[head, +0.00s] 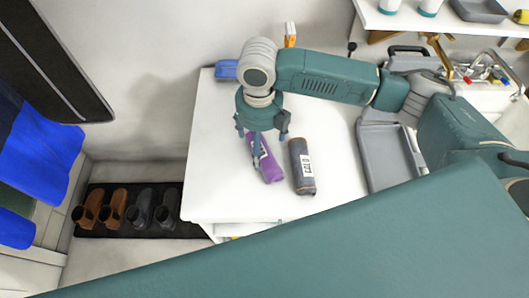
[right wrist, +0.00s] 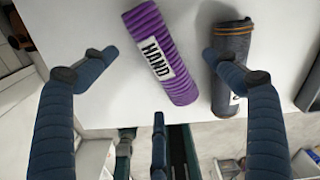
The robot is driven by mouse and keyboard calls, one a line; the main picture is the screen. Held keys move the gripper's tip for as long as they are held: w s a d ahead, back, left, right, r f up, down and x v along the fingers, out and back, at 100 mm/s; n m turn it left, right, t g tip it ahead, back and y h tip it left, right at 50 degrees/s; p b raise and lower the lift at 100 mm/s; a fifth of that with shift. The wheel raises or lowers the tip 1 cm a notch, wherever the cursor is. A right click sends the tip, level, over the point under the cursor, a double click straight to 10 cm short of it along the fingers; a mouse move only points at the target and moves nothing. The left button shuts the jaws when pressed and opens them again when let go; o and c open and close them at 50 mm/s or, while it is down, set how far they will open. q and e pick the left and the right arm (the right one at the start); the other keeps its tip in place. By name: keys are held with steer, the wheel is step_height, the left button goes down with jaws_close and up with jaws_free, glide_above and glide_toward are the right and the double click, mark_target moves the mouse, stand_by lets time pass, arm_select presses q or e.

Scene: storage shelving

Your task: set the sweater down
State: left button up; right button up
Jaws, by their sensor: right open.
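A purple ribbed, rolled-up garment (head: 267,166) lies on the white table top; in the right wrist view the roll (right wrist: 165,60) carries a white label reading HAND. Beside it lies a dark grey roll (head: 301,160) with a white label, also in the right wrist view (right wrist: 232,65). I cannot tell for sure which roll is the sweater. My right gripper (head: 262,136) is open over the purple roll. In the right wrist view, its fingers (right wrist: 160,58) stand apart with the purple roll between them, and one fingertip overlaps the grey roll. My left gripper is out of view.
The white table (head: 210,160) has free room left of the rolls. A blue folded item (head: 226,69) lies at its back left, and a grey tray (head: 385,150) at its right. Shoes on a dark mat (head: 100,232) stand on the floor at left.

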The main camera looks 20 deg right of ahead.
steer(key=shift+f, duration=0.35)
step_height(320, 180, down, 5)
steer(key=shift+s+r+p, duration=0.1)
steer(key=shift+p, duration=0.35)
steer(key=shift+c, duration=1.2)
steer(key=c, duration=1.4)
step_height(320, 180, up, 20)
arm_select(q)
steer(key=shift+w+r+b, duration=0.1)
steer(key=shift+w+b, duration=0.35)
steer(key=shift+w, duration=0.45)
arm_select(e)
steer(key=s+d+n, duration=0.3)
steer(key=s+n, duration=0.1)
steer(key=n, duration=1.3)
steer(key=s+d+f+n, duration=0.1)
steer(key=s+d+n, duration=0.3)
steer(key=n, duration=1.3)
steer(key=shift+n, duration=0.4)
